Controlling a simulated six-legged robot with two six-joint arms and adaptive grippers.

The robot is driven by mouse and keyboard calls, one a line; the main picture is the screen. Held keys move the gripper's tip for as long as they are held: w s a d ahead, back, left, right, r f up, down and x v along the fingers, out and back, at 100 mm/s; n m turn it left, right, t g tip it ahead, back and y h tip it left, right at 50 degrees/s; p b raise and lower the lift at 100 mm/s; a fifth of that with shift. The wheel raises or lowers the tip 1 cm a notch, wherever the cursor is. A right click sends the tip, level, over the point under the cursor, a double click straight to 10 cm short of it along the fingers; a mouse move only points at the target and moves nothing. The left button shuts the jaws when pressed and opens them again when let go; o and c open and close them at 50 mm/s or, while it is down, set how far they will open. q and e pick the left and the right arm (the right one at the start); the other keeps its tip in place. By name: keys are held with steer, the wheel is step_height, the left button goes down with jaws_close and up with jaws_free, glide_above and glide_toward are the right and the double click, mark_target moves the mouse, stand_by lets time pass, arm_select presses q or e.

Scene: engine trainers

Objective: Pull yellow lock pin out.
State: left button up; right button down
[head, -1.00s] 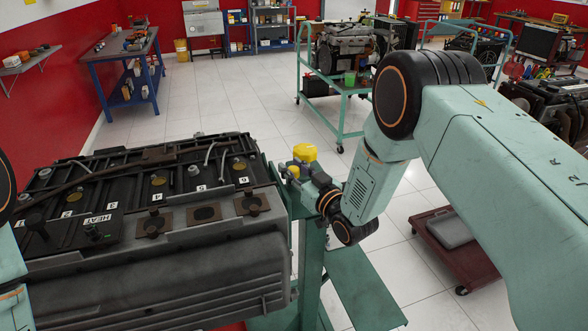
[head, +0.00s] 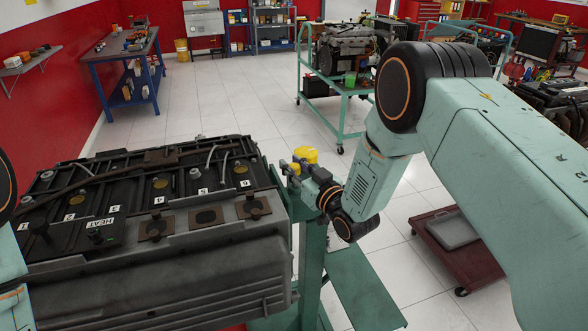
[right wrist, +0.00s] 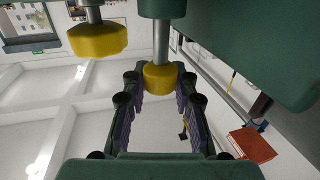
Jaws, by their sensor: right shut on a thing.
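Two yellow knobs on metal shafts show in the right wrist view. One yellow lock pin knob (right wrist: 160,78) sits between the fingers of my right gripper (right wrist: 159,82), its shaft running up to a green part (right wrist: 162,9). The other yellow knob (right wrist: 97,40) is at upper left, outside the fingers. In the head view a yellow knob (head: 305,154) shows beside the right end of the engine, at the green stand. My right gripper (head: 298,181) is shut on the lock pin there; its fingertips are small and partly hidden. My left gripper is out of view.
The dark engine (head: 150,250) with numbered covers fills the lower left, close to my right gripper. The green stand (head: 312,265) is below the gripper. A red cart (head: 455,250) stands on the floor at right. The tiled floor behind is open.

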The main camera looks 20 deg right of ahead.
step_height(320, 180, up, 3)
steer(key=shift+f+p, duration=0.15)
steer(key=shift+p, duration=0.35)
steer(key=shift+w, duration=0.1)
steer(key=c, duration=1.5)
jaws_free()
steer(key=shift+o, duration=1)
steer(key=shift+s, duration=0.3)
